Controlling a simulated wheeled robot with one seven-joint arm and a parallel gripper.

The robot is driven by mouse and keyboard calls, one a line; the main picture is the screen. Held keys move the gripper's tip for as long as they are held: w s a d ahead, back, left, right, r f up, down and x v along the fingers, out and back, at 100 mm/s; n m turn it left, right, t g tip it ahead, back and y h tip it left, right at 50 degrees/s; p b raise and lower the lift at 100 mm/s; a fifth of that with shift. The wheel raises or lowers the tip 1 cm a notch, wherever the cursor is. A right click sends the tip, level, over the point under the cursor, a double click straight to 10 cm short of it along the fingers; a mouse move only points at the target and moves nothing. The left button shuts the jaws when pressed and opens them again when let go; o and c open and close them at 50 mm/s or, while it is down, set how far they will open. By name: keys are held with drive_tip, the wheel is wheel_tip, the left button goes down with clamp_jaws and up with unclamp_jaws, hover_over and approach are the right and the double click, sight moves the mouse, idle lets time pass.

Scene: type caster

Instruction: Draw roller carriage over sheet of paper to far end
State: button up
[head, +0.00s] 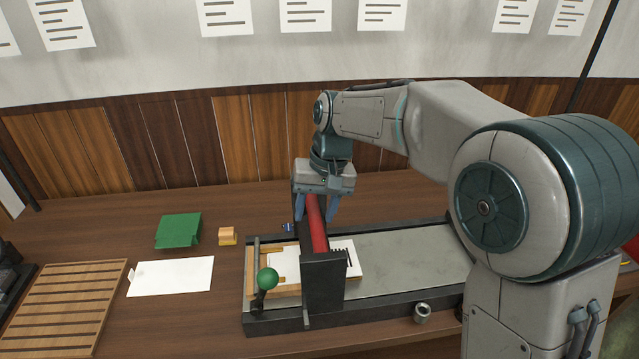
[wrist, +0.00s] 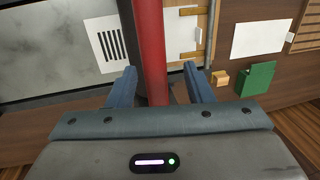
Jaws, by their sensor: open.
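The roller carriage (head: 323,283), a dark frame with a red roller (head: 317,228), stands across the left part of a long press bed (head: 405,262). A white sheet of paper (head: 352,248) with dark stripes shows to the right of the carriage, its middle hidden beneath it. In the wrist view the striped part of the sheet (wrist: 106,42) is left of the roller (wrist: 151,50). My gripper (head: 315,210) points down over the carriage's rear end. Its open fingers are on either side of the red roller in the wrist view (wrist: 160,72), with visible gaps.
The bed to the right is bare, though my arm hides its far right part. A green-knobbed lever (head: 267,279) stands at the bed's left end. A metal cylinder (head: 422,313) stands in front.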

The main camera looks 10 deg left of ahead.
wheel_tip(320, 180, up, 12)
drive_tip(key=d, duration=0.2)
drive_tip(key=shift+w, duration=0.35)
drive_tip(key=shift+d, duration=0.1)
drive_tip(key=s+d+f+m+t, duration=0.1)
drive_tip(key=s+d+f, duration=0.3)
drive_tip(key=d, duration=0.5)
drive_tip(key=s+d+f+m+t+h, duration=0.1)
drive_tip(key=s+d+f+m, duration=0.1)
drive_tip(key=s+d+f, duration=0.3)
drive_tip(key=s+d+f+m+t+h, duration=0.1)
drive_tip(key=s+d+f, duration=0.3)
drive_tip(key=s+d, duration=0.4)
drive_tip(key=d, duration=0.4)
drive_tip(key=shift+s+d+f+t, duration=0.2)
drive_tip(key=shift+s+d+t, duration=0.15)
drive_tip(key=shift+d+t, duration=0.05)
